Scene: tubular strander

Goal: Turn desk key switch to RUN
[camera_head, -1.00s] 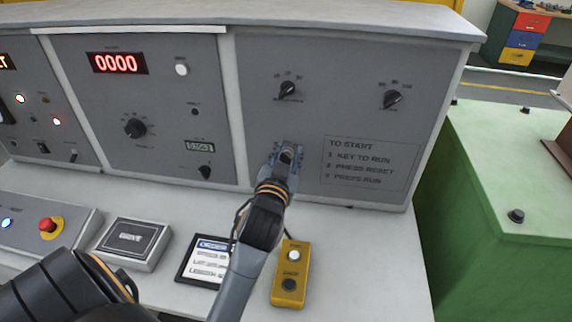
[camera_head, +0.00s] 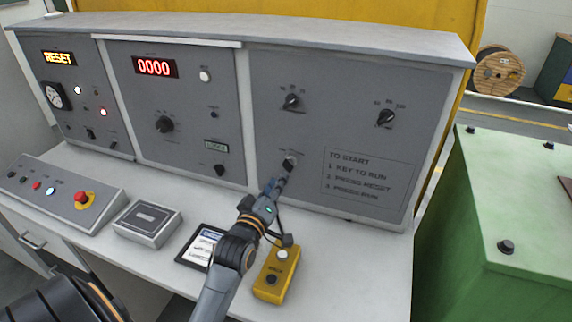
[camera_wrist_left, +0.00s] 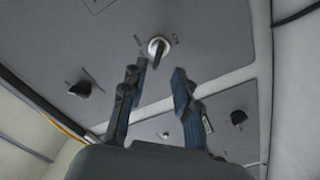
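The key switch (camera_head: 289,162) is on the right-hand panel, left of the printed start steps (camera_head: 358,176). It has a silver round body with a dark bar, seen in the left wrist view (camera_wrist_left: 158,47). The small labels around it are too blurred to read, so I cannot tell its position by name. My left gripper (camera_head: 275,187) is just below and in front of the switch. In the left wrist view its two fingers (camera_wrist_left: 158,75) stand apart with nothing between them, and the switch lies beyond their tips. My right gripper is not in view.
Two black knobs (camera_head: 292,101) (camera_head: 385,118) sit above the switch. A yellow button box (camera_head: 276,272), a black-framed card (camera_head: 200,246) and a grey box (camera_head: 147,222) lie on the desk. A red stop button (camera_head: 82,198) is at left, a green cabinet (camera_head: 500,215) at right.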

